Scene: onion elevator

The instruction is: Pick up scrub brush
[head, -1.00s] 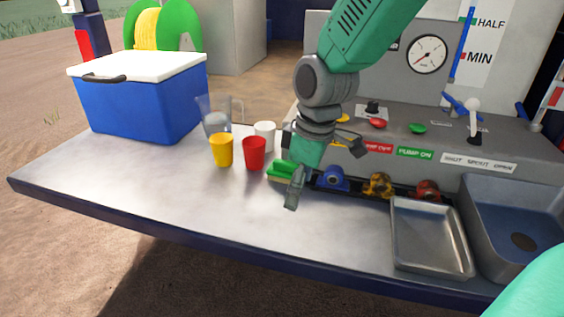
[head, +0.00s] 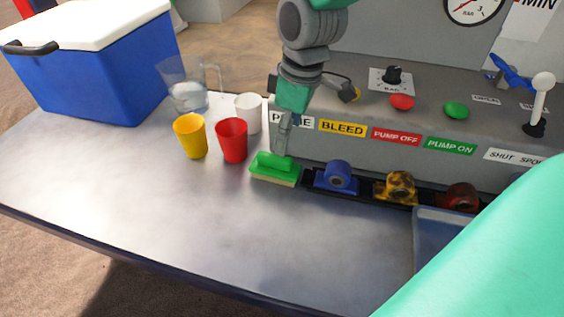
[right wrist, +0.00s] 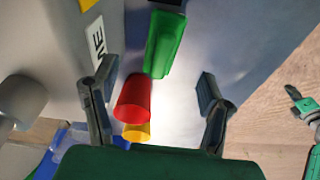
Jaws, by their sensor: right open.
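The scrub brush (head: 274,170) has a green top and pale bristles. It lies on the metal counter (head: 200,230), right of the red cup and beside the control panel's foot. My right gripper (head: 316,122) is open and tilted above the brush, one finger close to its back edge; I cannot tell if they touch. In the right wrist view the brush (right wrist: 164,45) lies ahead between the spread fingers of the right gripper (right wrist: 156,72), with nothing held. What looks like my left gripper (right wrist: 304,104) shows at that view's right edge; its jaw state is unclear.
A red cup (head: 232,141), yellow cup (head: 191,136), white cup (head: 249,114) and clear pitcher (head: 187,90) stand left of the brush. A blue valve (head: 339,177) sits to its right. A blue cooler (head: 95,75) stands back left.

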